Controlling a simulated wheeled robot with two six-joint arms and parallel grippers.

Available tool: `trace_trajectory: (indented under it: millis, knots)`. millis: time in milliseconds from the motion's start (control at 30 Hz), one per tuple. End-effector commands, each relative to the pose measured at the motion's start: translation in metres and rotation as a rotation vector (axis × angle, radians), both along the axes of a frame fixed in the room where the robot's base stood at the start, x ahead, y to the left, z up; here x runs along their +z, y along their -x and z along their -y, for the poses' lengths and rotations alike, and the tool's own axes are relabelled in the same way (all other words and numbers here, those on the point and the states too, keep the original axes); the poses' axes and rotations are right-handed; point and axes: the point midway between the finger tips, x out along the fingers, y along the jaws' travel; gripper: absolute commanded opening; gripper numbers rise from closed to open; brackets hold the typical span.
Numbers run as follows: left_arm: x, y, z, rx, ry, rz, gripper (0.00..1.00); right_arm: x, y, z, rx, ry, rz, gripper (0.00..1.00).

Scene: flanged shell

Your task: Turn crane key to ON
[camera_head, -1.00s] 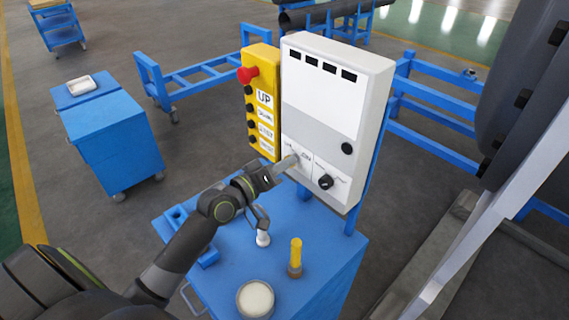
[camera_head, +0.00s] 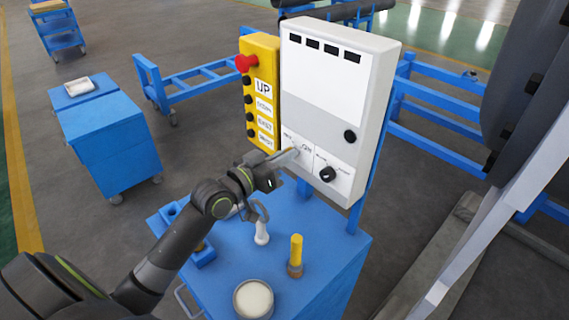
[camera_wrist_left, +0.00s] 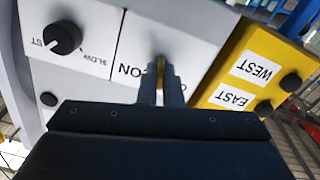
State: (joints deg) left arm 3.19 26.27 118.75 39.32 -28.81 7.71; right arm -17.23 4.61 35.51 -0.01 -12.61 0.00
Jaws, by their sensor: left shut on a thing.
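The white control box (camera_head: 330,85) stands upright at the back of the blue cart. Its lower left panel, next to the black knob (camera_head: 327,174), holds the crane key (camera_wrist_left: 161,72). In the left wrist view the key shows as a thin brass-coloured piece between my fingers, with "ON" printed beside it. My left gripper (camera_head: 294,154) reaches the panel from the lower left and is shut on the key. It also shows in the left wrist view (camera_wrist_left: 161,85). The fingers hide most of the key, so its exact angle is unclear. My right gripper is not in view.
A yellow pendant (camera_head: 262,95) with a red button stands just left of the box. On the blue cart (camera_head: 320,250) are a white-topped round container (camera_head: 253,299), a yellow-handled piece (camera_head: 296,255) and a white upright piece (camera_head: 261,232). Another blue cart (camera_head: 115,140) stands left.

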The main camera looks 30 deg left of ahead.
Motion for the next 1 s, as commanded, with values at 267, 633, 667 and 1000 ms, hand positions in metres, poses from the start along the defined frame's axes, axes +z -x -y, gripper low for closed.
trace_trajectory:
  millis: [267,633,667,1000]
  knots:
    - [-0.005,0.0,0.0,-0.001,-0.252,0.088,0.0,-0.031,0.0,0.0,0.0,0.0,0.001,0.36]
    - [-0.005,0.0,0.0,0.0,-0.582,0.202,0.0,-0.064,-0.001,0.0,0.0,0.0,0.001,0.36]
    - [-0.005,0.0,0.0,0.0,-0.609,0.212,0.0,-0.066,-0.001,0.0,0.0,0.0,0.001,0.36]
    - [-0.003,0.0,0.001,0.0,-0.856,0.297,0.0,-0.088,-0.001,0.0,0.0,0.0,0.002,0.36]
